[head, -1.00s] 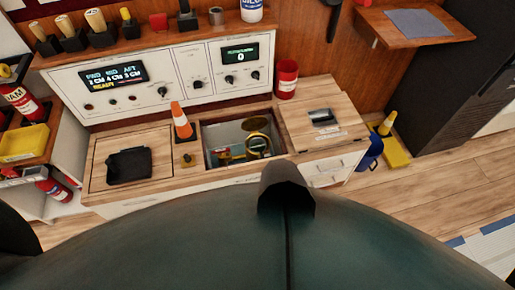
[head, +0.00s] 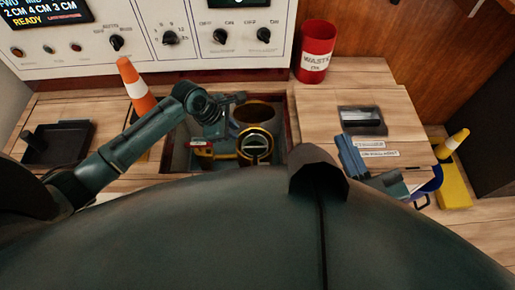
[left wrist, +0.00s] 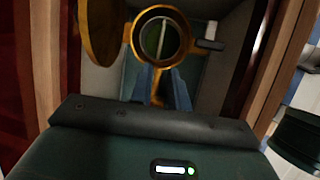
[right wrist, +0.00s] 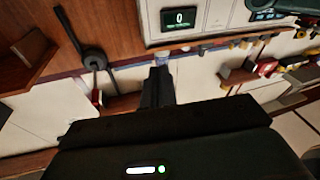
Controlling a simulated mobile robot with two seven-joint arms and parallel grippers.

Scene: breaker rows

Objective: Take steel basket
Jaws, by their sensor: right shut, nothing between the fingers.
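No object shows clearly as a steel basket. My left gripper (head: 238,97) is over the bin. In the left wrist view its fingers (left wrist: 161,88) are apart, with the brass ring (left wrist: 161,38) ahead and its brass stem between or behind them; contact cannot be told.
An orange cone (head: 136,88) stands left of the bin, near a black tray (head: 60,143). A red waste can (head: 316,52) stands behind the bin's right side. The control panel (head: 190,55) rises behind.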

